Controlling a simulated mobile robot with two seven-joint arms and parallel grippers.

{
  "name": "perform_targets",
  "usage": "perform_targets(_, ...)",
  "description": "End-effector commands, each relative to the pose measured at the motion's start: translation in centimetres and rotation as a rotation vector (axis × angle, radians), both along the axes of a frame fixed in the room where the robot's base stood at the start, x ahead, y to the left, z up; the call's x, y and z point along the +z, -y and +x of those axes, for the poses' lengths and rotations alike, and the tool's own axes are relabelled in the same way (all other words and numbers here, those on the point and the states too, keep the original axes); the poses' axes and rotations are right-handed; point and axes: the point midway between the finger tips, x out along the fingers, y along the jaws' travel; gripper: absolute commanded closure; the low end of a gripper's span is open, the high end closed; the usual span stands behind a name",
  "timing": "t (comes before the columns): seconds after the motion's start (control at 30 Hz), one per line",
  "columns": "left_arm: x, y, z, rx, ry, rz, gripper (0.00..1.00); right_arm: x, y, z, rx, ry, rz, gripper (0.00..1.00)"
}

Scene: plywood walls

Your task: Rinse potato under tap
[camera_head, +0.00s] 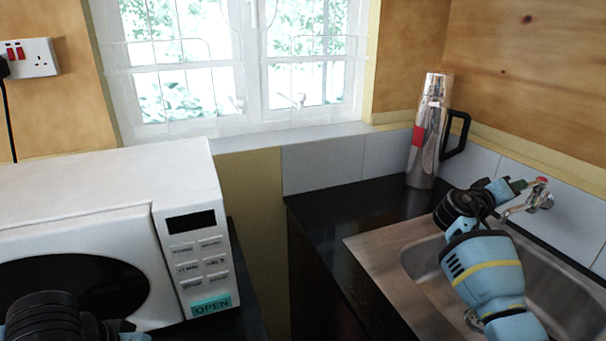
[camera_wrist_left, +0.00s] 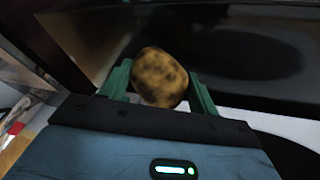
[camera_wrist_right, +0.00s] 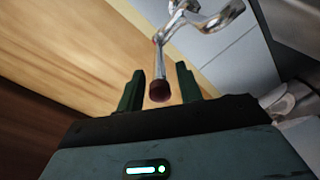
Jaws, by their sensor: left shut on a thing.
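A brown, dark-spotted potato (camera_wrist_left: 160,78) is held between the green fingers of my left gripper (camera_wrist_left: 158,85). In the head view only part of my left arm shows at the bottom left, and the potato is hidden there. The chrome tap (camera_head: 541,197) with a red top is on the tiled wall above the metal sink (camera_head: 385,262). My right gripper (camera_head: 518,186) is just left of the tap. In the right wrist view the tap (camera_wrist_right: 181,22) has a dark red end between the separated fingers; I cannot tell whether they touch it.
A white microwave (camera_head: 110,195) stands at the left, its door shut. A steel flask (camera_head: 428,140) with a black handle stands on the black counter (camera_head: 345,215) behind the sink. A gap with a yellow panel separates microwave and counter. My right arm covers part of the basin.

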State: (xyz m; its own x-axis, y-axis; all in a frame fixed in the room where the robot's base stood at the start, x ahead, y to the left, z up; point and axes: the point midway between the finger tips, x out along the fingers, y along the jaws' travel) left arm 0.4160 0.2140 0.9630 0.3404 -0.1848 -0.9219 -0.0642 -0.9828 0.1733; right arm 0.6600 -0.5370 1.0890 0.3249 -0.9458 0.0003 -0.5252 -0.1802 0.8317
Motion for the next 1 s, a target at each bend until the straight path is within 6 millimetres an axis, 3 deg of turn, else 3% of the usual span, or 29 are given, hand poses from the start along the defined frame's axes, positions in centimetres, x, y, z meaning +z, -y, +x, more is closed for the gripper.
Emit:
perform_targets(0.17,-0.06,0.00,0.00,0.000,0.000,0.000,0.64,-0.04,1.09,0.35,0.001,0.000,0.001,0.64)
perform_targets(0.47,-0.06,0.00,0.00,0.000,0.000,0.000,0.64,-0.03,1.24,0.40,0.000,0.000,0.001,0.64)
perform_targets(0.73,-0.06,0.00,0.00,0.000,0.000,0.000,0.64,-0.03,1.22,0.39,0.001,0.000,0.001,1.00)
perform_targets(1.0,-0.02,0.00,0.01,0.000,0.000,0.000,0.64,-0.04,1.21,0.38,0.002,0.000,0.001,1.00)
